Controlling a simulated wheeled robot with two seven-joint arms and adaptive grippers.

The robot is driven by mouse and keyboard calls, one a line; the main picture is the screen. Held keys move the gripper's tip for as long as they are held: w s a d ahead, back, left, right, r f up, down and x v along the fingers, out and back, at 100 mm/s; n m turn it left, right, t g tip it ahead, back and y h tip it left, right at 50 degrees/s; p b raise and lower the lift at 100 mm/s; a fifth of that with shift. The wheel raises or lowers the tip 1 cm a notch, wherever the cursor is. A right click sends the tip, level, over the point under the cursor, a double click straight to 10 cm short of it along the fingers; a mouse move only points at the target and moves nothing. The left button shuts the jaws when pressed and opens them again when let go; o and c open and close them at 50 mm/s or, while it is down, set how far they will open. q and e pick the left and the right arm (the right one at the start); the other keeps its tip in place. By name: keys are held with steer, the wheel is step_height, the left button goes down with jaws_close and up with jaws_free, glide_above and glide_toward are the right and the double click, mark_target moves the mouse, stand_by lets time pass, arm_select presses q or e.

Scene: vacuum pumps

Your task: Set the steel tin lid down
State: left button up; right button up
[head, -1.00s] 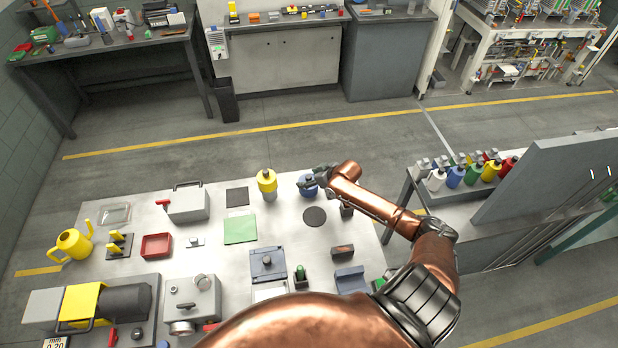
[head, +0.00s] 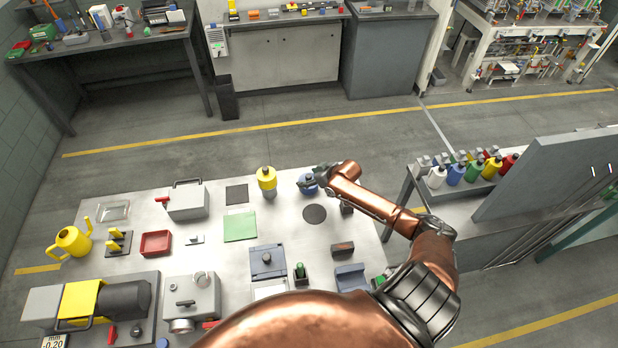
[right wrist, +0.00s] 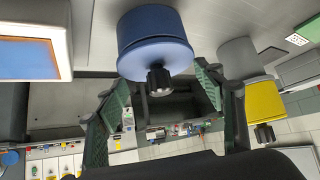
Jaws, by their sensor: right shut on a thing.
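A blue round piece (head: 308,188) with a matching lid stands at the back right of the steel table. In the right wrist view the blue lid (right wrist: 155,55) has a black knob (right wrist: 158,80); the picture is turned over, with the table at the top. My right gripper (head: 310,180) is at this blue piece, its fingers around the knob area. In the right wrist view its two green-padded fingers (right wrist: 170,82) reach toward the knob; the exact contact is hard to see. I cannot tell whether the lid rests on something. My left gripper is not in view.
A grey tin with a yellow top (head: 267,183) stands just left of the blue piece. A dark round mat (head: 315,214) lies in front, with a green mat (head: 240,228) and black square mat (head: 237,195) to the left. Bottles (head: 455,175) stand on the right bench.

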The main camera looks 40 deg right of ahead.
steer(key=shift+f, duration=0.2)
steer(key=o, duration=1.3)
steer(key=shift+c, duration=0.2)
steer(key=v, duration=1.2)
steer(key=shift+d, duration=0.1)
steer(key=shift+c, duration=0.5)
